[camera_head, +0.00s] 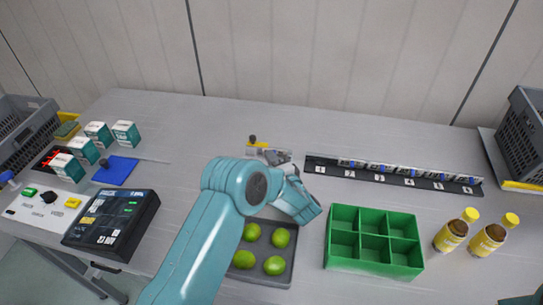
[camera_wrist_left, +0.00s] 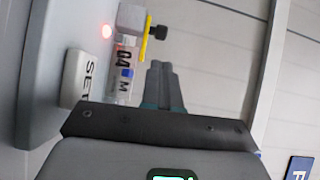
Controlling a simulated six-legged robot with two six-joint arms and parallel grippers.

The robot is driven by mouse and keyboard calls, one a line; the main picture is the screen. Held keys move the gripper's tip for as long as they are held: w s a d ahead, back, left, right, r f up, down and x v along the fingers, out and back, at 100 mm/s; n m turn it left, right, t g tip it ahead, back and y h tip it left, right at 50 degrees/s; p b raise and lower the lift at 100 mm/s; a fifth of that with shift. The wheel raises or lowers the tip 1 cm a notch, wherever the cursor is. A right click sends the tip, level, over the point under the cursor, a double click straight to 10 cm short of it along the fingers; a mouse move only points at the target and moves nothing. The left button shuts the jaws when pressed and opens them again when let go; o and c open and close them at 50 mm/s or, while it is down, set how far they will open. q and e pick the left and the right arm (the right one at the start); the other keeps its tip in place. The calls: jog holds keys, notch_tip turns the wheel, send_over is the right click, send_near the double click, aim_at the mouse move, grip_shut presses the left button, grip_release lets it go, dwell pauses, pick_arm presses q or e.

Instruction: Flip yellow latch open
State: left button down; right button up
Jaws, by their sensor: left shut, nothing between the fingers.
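The yellow latch (camera_head: 257,145) with its black knob sits on the table beyond my left arm. In the left wrist view the latch (camera_wrist_left: 146,42) is a thin yellow strip with a black knob, beside a grey block and a clear tube labelled 04 M. A red light glows near it. My left gripper (camera_head: 276,156) is at the near right side of the latch, partly hidden by its own wrist. In the wrist view its fingers (camera_wrist_left: 163,82) are together and empty, apart from the latch. My right gripper is out of view.
A black numbered rail (camera_head: 395,178) lies to the right. A green divided box (camera_head: 374,262), a grey tray (camera_head: 280,281) of green fruit and two yellow bottles (camera_head: 452,235) stand nearer. A black control box (camera_head: 112,222), blue pad (camera_head: 116,171) and several cartons are left.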

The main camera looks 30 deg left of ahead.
aim_at(252, 143)
pick_arm(q)
jog(key=p+x, duration=0.1)
jog(key=x, duration=0.5)
jog(key=shift+w+a, duration=0.2)
jog(key=shift+w, duration=0.05)
jog(key=shift+w+a, duration=0.1)
jog(key=shift+a, duration=0.2)
jog(key=shift+d, duration=0.1)
jog(key=a, duration=0.1)
jog(key=s+a, duration=0.1)
jog(key=a, duration=0.1)
jog(key=shift+a, duration=0.15)
jog(key=shift+w, duration=0.1)
